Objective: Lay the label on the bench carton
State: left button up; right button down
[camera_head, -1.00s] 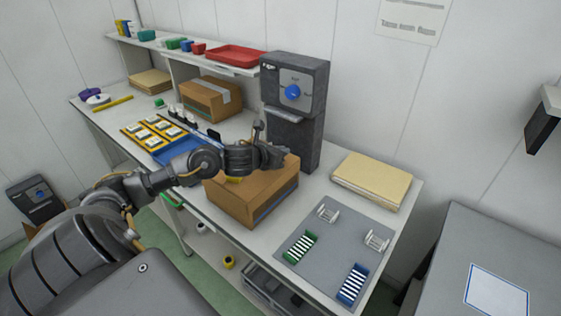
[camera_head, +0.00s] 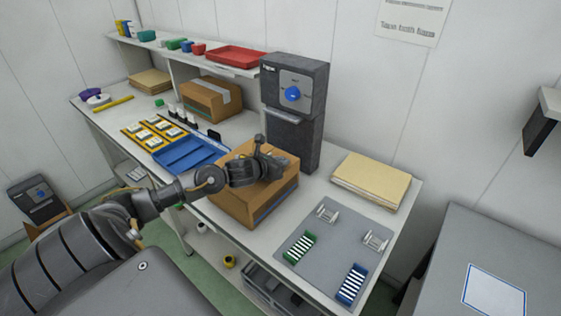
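The bench carton (camera_head: 240,205) is a brown cardboard box on the bench in front of the dark grey machine (camera_head: 306,140). My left gripper (camera_head: 272,158) is over the carton's top, toward its far right part. The gripper and forearm cover part of the carton's top. Its fingers are small and dark here, so I cannot tell whether they are open or shut, whether they touch the carton, or whether a label is between them. I cannot make out a separate label on the carton. My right gripper is not in view.
A blue tray (camera_head: 173,160) and a yellow rack (camera_head: 141,127) of pale pieces lie left of the carton. A grey mat (camera_head: 330,238) with green, blue and white holders lies right. Tan sheets (camera_head: 372,180) are stacked behind it. Another carton (camera_head: 203,103) stands farther back.

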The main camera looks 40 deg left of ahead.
pick_arm(q)
jog(key=o, duration=0.3)
jog(key=shift+r, duration=0.15)
jog(key=shift+s, duration=0.15)
jog(key=b+v, duration=0.2)
jog(key=v, duration=0.7)
jog(key=shift+s, duration=0.3)
jog(key=shift+s+r, duration=0.3)
jog(key=shift+s, duration=0.2)
jog(key=shift+s+d+r, duration=0.1)
jog(key=shift+s+r, duration=0.2)
jog(key=shift+s, duration=0.2)
